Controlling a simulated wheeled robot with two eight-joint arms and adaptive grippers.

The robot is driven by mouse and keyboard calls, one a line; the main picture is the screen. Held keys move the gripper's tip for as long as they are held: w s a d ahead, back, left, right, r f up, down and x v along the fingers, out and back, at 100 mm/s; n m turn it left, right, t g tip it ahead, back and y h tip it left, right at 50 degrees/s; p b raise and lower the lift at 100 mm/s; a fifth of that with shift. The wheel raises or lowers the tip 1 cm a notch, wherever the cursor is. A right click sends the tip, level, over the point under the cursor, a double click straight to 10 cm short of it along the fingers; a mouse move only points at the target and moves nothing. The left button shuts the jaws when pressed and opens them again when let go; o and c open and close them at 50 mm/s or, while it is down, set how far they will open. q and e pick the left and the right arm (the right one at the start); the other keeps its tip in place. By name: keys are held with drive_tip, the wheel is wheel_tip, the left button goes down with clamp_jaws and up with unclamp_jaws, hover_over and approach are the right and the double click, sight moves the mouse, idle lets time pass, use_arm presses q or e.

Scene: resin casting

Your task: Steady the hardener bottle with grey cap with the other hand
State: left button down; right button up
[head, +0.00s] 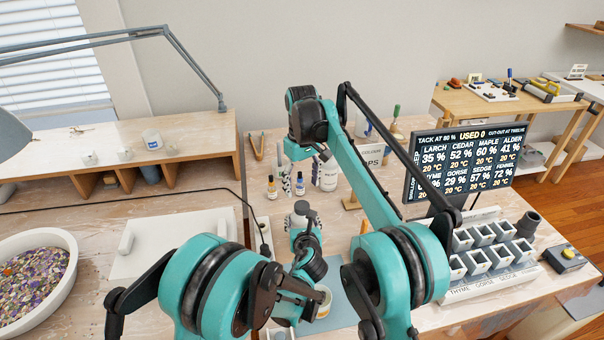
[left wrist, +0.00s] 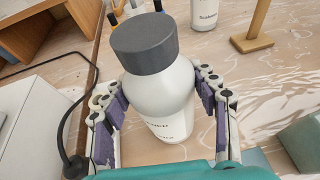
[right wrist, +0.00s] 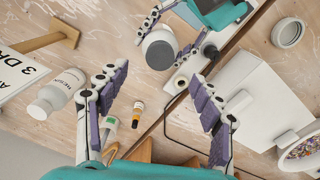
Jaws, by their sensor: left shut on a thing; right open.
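The hardener bottle (left wrist: 165,95) is white with a grey cap (left wrist: 145,44). It stands between the purple-padded fingers of my left gripper (left wrist: 165,108), which is shut on its body. In the head view the bottle (head: 299,212) shows small at the left gripper (head: 305,230), and the label is mostly hidden. In the right wrist view the bottle (right wrist: 159,50) is near the top, beyond the fingertips. My right gripper (right wrist: 160,90) is open and empty, apart from the bottle. In the head view it is above and behind the bottle (head: 305,150).
A white resin bottle (right wrist: 58,90) and small dropper bottles (head: 272,187) stand near the right gripper. A sign on a wooden stand (head: 370,157), a screen (head: 462,160) and a rack of small cups (head: 490,250) are to the right. A dark cable crosses the table at left.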

drive_tip(key=shift+r, duration=2.2)
use_arm(q)
drive_tip(key=shift+c, duration=2)
unclamp_jaws()
drive_tip(key=shift+s, duration=0.1)
drive_tip(key=a+v, duration=0.1)
drive_tip(key=v, duration=1)
drive_tip(key=shift+s+d+r, duration=0.15)
drive_tip(key=shift+s+d, duration=0.25)
drive_tip(key=shift+d, duration=0.1)
